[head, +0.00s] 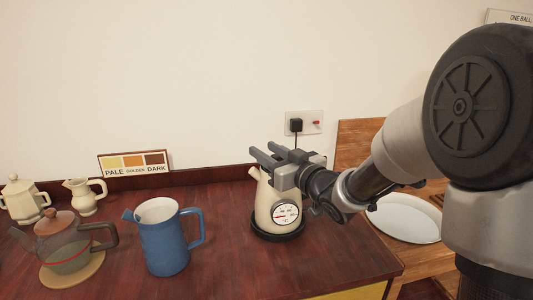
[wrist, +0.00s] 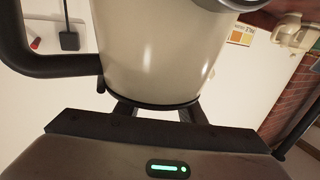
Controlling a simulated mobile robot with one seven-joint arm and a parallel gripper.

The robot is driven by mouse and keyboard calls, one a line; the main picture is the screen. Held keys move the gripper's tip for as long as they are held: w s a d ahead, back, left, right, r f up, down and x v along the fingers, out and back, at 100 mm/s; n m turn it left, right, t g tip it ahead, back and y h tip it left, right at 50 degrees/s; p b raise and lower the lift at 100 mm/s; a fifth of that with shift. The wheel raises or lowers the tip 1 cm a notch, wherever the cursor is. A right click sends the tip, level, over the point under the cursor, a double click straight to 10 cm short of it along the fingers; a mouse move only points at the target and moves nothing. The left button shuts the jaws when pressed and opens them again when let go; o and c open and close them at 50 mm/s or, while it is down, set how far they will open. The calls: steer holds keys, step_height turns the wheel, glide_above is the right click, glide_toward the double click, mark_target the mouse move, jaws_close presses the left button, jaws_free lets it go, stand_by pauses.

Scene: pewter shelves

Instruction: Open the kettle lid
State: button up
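The cream kettle (head: 265,213) stands upright on a black base, with a round temperature dial on its side and its spout to the left. My gripper (head: 261,150) is at the kettle's top, its two fingers apart with nothing seen between them. In the wrist view, which looks upside down, the kettle body (wrist: 155,60) fills the middle, its black handle on the left. The fingers (wrist: 157,113) reach across just past the kettle's dark top rim. The lid is hidden behind my gripper, so I cannot tell its state or whether the fingers touch it.
A blue jug (head: 165,240) stands left of the kettle. A teapot (head: 65,240) on a round mat, a small cream jug (head: 84,196) and a cream pot (head: 23,200) are further left. A white plate (head: 408,218) lies right. A wall socket (head: 304,122) is behind.

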steer(key=shift+w+a, duration=0.15)
steer(key=shift+c, duration=0.2)
jaws_close()
